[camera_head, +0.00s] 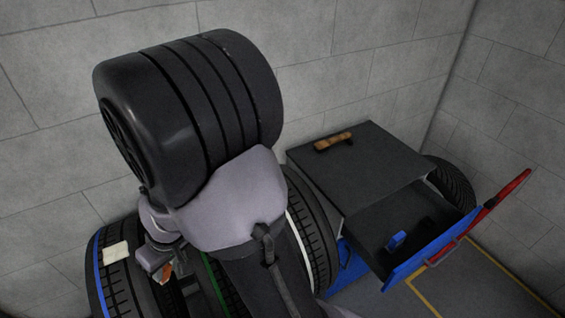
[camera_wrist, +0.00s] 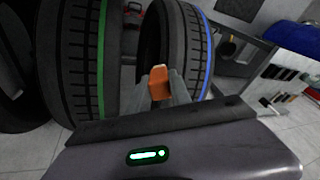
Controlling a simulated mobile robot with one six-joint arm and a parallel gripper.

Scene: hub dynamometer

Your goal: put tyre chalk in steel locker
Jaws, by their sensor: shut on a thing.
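My gripper (camera_head: 162,268) is at the lower left in the head view, in front of the standing tyres and partly hidden by my own arm. It is shut on a small orange piece, likely the tyre chalk (camera_wrist: 159,84), which sits between the fingertips in the wrist view. The steel locker (camera_head: 358,180) is a dark grey cabinet right of my arm. Its blue-fronted drawer (camera_head: 432,250) is pulled open. A small blue object (camera_head: 396,240) and a dark one lie inside the drawer. My gripper is well left of the locker.
A wooden-handled brush (camera_head: 333,141) lies on the locker top. Tyres with a blue stripe (camera_head: 97,270) and a white stripe (camera_head: 305,235) stand near my arm. A cream block (camera_head: 115,252) rests on the blue-striped tyre. A red bar (camera_head: 505,190) rises beside the drawer front.

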